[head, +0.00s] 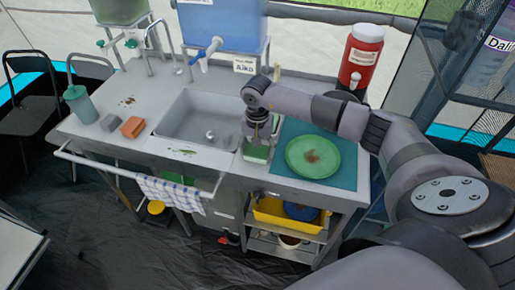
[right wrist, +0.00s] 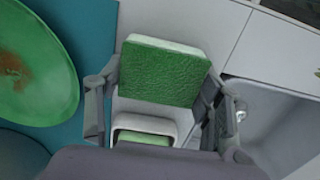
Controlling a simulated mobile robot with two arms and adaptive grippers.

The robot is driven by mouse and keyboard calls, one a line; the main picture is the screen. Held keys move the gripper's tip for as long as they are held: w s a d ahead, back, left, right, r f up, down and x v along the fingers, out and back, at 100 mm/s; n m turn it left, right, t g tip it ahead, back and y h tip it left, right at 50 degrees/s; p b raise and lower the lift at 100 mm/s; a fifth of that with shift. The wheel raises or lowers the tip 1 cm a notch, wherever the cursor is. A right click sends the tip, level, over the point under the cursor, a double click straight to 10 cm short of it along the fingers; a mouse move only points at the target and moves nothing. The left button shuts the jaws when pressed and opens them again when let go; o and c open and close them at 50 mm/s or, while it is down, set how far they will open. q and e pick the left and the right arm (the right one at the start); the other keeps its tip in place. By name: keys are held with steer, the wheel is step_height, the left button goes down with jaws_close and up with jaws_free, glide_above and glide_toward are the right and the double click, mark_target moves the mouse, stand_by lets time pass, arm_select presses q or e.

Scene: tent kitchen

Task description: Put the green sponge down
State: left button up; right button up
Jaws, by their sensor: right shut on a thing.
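The green sponge (right wrist: 163,72) with a pale edge is between the two fingers of my right gripper (right wrist: 160,105) in the right wrist view. The gripper is shut on it. A small white holder (right wrist: 172,124) with something green inside shows just below the sponge in that view; I cannot tell whether they touch. In the head view my right gripper (head: 258,138) is over the counter strip between the sink and the teal mat. Green shows under it. My left gripper is not in view.
The sink (head: 195,122) is left of the gripper. A dirty green plate (head: 313,156) lies on the teal mat (head: 290,128) to the right.

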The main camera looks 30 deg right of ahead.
mark_target(258, 148)
steer(key=shift+f, duration=0.2)
steer(key=o, duration=1.1)
steer(key=shift+r, duration=0.1)
steer(key=shift+r, duration=0.15)
step_height(258, 148, up, 12)
steer(key=b, duration=0.3)
